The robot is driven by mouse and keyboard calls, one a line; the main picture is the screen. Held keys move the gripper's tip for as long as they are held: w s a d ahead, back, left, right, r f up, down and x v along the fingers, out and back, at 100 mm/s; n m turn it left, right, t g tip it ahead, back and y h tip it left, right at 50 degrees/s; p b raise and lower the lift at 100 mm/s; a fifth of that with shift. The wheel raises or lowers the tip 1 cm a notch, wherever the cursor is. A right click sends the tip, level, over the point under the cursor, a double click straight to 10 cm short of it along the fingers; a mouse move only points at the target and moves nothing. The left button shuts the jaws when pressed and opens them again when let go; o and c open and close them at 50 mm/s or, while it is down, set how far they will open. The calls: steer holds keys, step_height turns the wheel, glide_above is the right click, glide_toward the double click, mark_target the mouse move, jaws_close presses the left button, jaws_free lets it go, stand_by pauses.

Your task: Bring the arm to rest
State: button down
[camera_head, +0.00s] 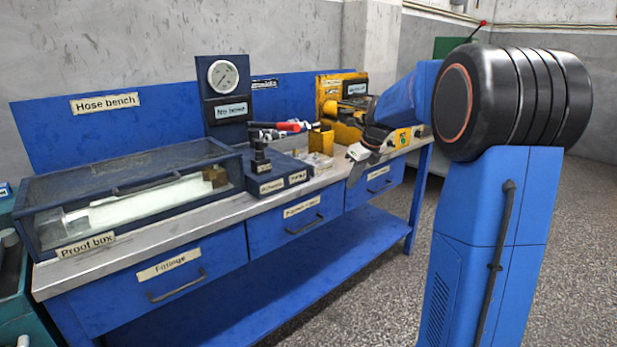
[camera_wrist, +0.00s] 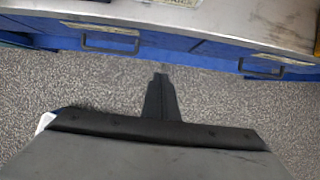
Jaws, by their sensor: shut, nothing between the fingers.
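My gripper (camera_head: 355,176) is in front of the right part of the hose bench (camera_head: 335,182), near its front edge, with its fingers pointing down. My blue arm reaches to it from the right. In the wrist view the dark fingers (camera_wrist: 160,78) are together, with nothing between them. Behind them are speckled floor and the bench's front edge with drawer handles. I cannot tell from the views how far the fingers are from the bench edge.
The bench carries a glass-topped proof box (camera_head: 130,195), a gauge panel (camera_head: 223,95), a dark block with a post (camera_head: 262,160) and a yellow unit (camera_head: 335,100). Drawers with handles (camera_head: 303,224) line its front. The floor (camera_head: 350,290) before it is clear.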

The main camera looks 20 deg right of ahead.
steer(key=s+a+r+n+h, duration=0.1)
steer(key=s+a+n, duration=0.65)
steer(key=s, duration=0.25)
steer(key=s+a+r+n, duration=0.1)
steer(key=s+a+n, duration=0.6)
steer(key=s, duration=0.4)
steer(key=s+a+f+n, duration=0.1)
steer(key=s+f+n, duration=0.2)
steer(key=s+n, duration=0.5)
steer(key=s+a+f+n, duration=0.2)
steer(key=s+f+n, duration=0.2)
steer(key=s+n, duration=0.5)
steer(key=shift+s+f+t+h, duration=0.3)
steer(key=shift+s, duration=0.9)
steer(key=shift+n, duration=0.25)
